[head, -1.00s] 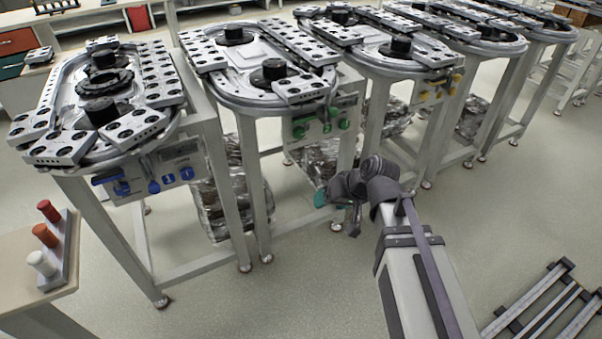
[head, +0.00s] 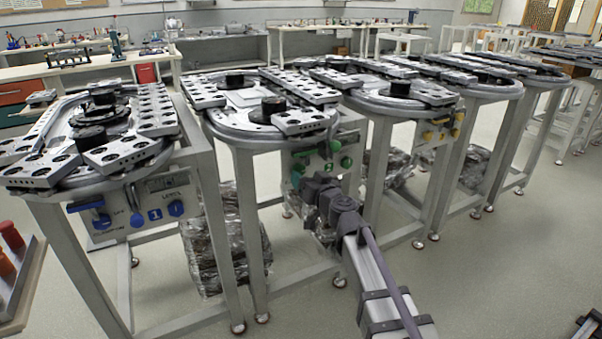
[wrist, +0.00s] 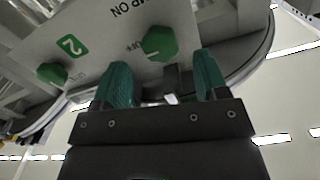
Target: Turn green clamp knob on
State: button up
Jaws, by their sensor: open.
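The green clamp knob (wrist: 158,43) is on a pale panel in the wrist view, beside the partly visible words "...MP ON" and "OFF", which appear upside down. My gripper (wrist: 163,82) is open, with its two teal fingers just short of the knob and apart from it. The left fingertip is near the knob's lower left; the right one is to its lower right. In the head view the green station's panel (head: 325,160) is partly hidden behind my arm.
The blue station's panel (head: 138,205) is to the left and the yellow station's panel (head: 440,130) to the right. Table legs and wrapped bundles (head: 222,240) stand below. The floor at the right front is mostly clear.

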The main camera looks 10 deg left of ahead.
aim_at(301, 171)
jog(key=x, duration=0.4)
jog(key=shift+w, duration=0.1)
jog(key=shift+c, duration=0.5)
jog(key=c, duration=0.8)
